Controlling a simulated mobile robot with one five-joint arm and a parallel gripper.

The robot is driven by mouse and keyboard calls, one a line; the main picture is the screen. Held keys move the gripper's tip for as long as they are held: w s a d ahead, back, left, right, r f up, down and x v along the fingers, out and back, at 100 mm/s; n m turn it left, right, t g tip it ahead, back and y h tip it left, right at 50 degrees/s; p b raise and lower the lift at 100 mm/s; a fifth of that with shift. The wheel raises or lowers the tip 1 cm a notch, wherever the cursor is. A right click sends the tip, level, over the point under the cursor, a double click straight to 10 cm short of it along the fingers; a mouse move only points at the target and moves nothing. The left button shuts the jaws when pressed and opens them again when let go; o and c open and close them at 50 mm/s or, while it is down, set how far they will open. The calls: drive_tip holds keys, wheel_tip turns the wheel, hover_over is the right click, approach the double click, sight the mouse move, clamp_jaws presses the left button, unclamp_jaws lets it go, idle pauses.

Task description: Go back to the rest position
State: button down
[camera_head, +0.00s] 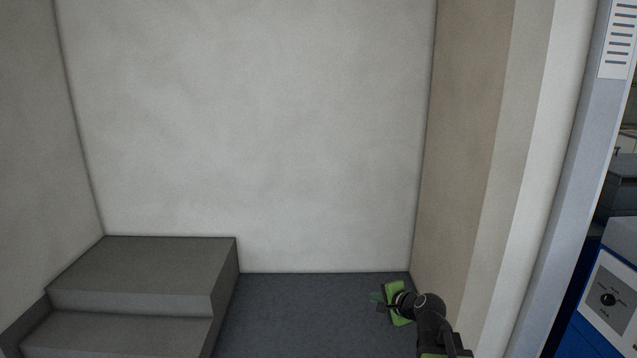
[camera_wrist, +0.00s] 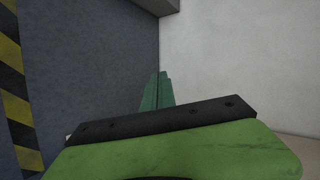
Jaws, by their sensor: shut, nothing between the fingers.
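My gripper (camera_head: 378,298) shows at the lower right of the head view, at the end of my dark arm, above the dark floor and close to the right wall. In the wrist view its green fingers (camera_wrist: 156,90) are together, with nothing between them. They point toward the dark floor and the pale wall. The gripper touches no object that I can see. No sliding jack can be made out in either view.
Grey steps (camera_head: 150,265) stand at the lower left. A pale wall (camera_head: 250,130) closes the back. Dark floor (camera_head: 290,310) lies clear between steps and arm. A blue machine with a dial panel (camera_head: 607,298) stands far right. Yellow-black striping (camera_wrist: 18,105) runs along the wrist view's left.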

drive_tip(key=s+a+f+n+g+p, duration=0.1)
drive_tip(key=s+a+f+n+g, duration=0.4)
drive_tip(key=s+a+n, duration=0.3)
drive_tip(key=s+d+f+n+g+h, duration=0.2)
drive_tip(key=s+d, duration=0.1)
drive_tip(key=s, duration=0.3)
drive_tip(key=s+d+f+n+g+h, duration=0.2)
drive_tip(key=s+d+f+n+g, duration=0.1)
drive_tip(key=s, duration=0.3)
drive_tip(key=shift+s+g+h, duration=0.25)
drive_tip(key=shift+g+h, duration=0.05)
idle(1.9)
